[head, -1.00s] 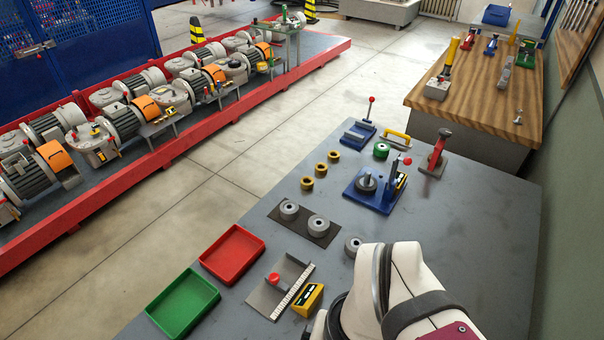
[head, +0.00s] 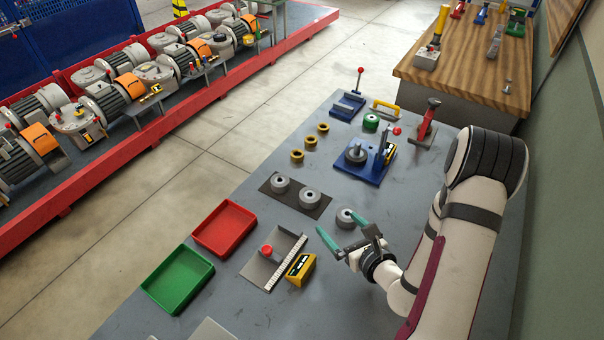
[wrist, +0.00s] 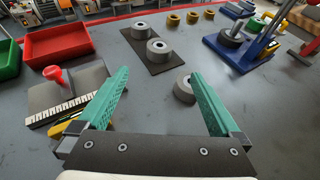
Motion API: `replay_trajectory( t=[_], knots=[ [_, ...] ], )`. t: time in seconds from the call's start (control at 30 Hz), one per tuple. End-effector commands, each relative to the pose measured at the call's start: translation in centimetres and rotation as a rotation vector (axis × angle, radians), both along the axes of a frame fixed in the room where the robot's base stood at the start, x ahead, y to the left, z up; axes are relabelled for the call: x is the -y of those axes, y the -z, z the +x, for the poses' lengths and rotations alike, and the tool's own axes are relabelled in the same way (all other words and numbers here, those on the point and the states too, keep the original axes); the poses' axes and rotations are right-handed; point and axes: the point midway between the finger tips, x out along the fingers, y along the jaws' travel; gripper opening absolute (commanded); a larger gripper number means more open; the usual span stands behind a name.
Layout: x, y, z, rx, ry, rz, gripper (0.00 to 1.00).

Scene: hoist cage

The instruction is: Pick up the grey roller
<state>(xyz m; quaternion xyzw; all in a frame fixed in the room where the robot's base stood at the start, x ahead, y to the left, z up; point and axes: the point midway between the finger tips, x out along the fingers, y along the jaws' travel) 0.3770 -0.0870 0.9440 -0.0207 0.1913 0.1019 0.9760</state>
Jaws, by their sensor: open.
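Several grey rollers are in view. One grey roller (head: 344,216) stands alone on the grey table, and in the wrist view it (wrist: 183,88) shows beside the right finger, partly hidden by it. Two more grey rollers (head: 280,184) (head: 309,199) sit on a dark mat (head: 293,206); they also show ahead in the wrist view (wrist: 138,30) (wrist: 159,50).
A red tray (head: 224,226), a green tray (head: 178,278), a bracket with a red knob (head: 272,257) and a yellow block (head: 300,269) lie left of my gripper. A blue fixture (head: 366,165) and brass rings (head: 310,142) are behind the rollers. Bare table lies between.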

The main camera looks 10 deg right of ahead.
Motion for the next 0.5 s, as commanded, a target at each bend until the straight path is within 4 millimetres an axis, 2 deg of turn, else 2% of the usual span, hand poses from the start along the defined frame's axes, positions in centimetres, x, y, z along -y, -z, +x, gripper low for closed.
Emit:
replay_trajectory(
  t=[0.07, 0.3, 0.5],
  knots=[
    [0.1, 0.9, 0.9, -0.008, 0.015, -0.002, 1.0],
    [-1.3, 3.3, 7.1, -0.005, 0.01, -0.002, 1.0],
    [-1.7, 4.2, 9.5, -0.005, 0.012, -0.001, 1.0]
  ],
)
